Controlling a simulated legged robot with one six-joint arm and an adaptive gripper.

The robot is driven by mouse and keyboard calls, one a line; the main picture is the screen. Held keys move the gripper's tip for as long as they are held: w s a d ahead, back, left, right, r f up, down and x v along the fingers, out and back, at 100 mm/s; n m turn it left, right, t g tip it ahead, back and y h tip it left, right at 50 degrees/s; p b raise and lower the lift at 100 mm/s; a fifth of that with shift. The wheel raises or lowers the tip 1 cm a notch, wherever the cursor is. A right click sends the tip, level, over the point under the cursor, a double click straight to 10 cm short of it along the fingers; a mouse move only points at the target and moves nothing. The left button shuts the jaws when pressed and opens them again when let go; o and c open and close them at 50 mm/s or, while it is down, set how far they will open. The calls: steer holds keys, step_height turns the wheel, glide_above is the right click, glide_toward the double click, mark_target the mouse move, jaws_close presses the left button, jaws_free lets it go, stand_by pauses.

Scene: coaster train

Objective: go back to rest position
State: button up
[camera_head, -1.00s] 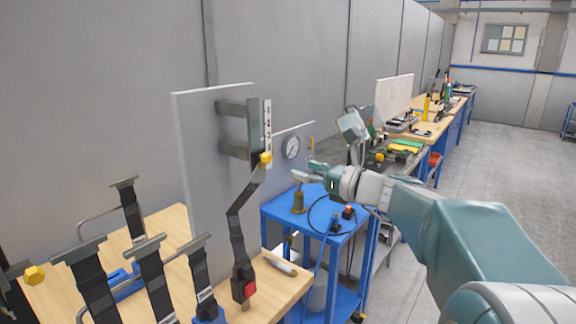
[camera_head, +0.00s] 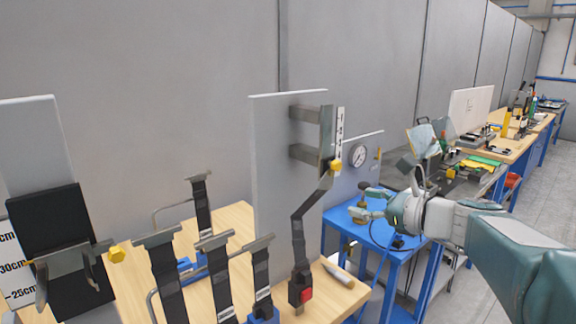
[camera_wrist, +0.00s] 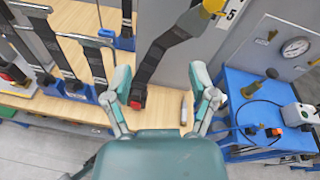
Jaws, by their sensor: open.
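My gripper (camera_head: 368,203) is open and empty on the right side of the head view, at the end of my teal and white arm. In that view it overlaps the blue cart beside the wooden bench. In the wrist view my gripper (camera_wrist: 160,98) shows its two fingers spread apart, with nothing between them but the bench beyond. A black strap with a red-button buckle (camera_head: 301,287) hangs from a bracket with a yellow knob (camera_head: 334,166). The buckle also shows in the wrist view (camera_wrist: 137,97), near the left finger in the picture.
A blue cart (camera_head: 385,236) with a gauge panel (camera_head: 359,154) stands behind my gripper. Several black straps (camera_head: 218,275) stand along the wooden bench (camera_head: 235,217). A grey cylinder (camera_head: 338,272) lies near the bench edge. Grey floor (camera_head: 480,288) is open at the right.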

steer(key=s+a+f+n+g+h, duration=0.35)
steer(key=s+f+n, duration=0.25)
steer(key=s+n, duration=0.25)
steer(key=s+a+f+n+g+h, duration=0.2)
steer(key=s+a+f+n+g, duration=0.15)
steer(key=s+f+n, duration=0.4)
steer(key=s+d+f+n+h, duration=0.2)
steer(key=s+d+n+h, duration=0.2)
steer(key=s+n, duration=0.4)
steer(key=shift+f+n+t+h, duration=0.3)
steer(key=shift+n+h, duration=0.15)
steer(key=shift+n, duration=0.15)
